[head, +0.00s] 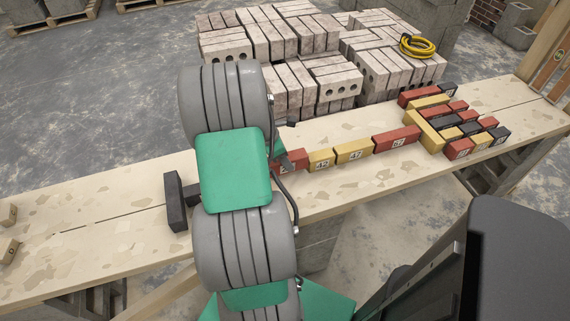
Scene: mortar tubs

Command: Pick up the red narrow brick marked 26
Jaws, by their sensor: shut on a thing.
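A red brick (297,160) lies at the near end of a row on the plank bench, partly hidden by my arm. Its number label is mostly covered and I cannot read it. My gripper (286,161) is at this brick, its dark finger against the brick's left end, and is shut on it. The rest of the gripper is hidden behind the green and grey arm links. I cannot tell whether the brick is lifted off the planks. No label reading 26 is legible.
Yellow bricks (353,151) and a longer red brick (396,137) marked 67 continue the row to the right. Several red, yellow and black bricks (428,134) cluster beyond. A dark block (175,202) stands left of my arm. Pale brick stacks (225,46) stand behind the bench (90,235).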

